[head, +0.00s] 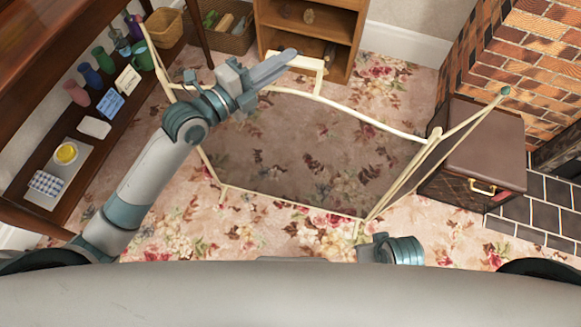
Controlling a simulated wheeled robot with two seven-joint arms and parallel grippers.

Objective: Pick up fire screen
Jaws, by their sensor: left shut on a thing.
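The fire screen (300,150) has a cream frame and dark see-through mesh, with folded side panels at left and right. It stands on the floral carpet in the middle of the head view. A cream handle (320,80) rises from its top rail. My left gripper (283,62) reaches over the top rail from the left and is shut on the screen at the handle. The fingers hide part of the handle, so the exact contact is hard to see. Only a bit of my right arm shows at the bottom; its gripper is out of view.
A brown chest (478,150) with a brass handle stands close by the screen's right panel, before the brick fireplace (530,50). A wooden shelf (345,35) stands behind. Carpet in front is clear.

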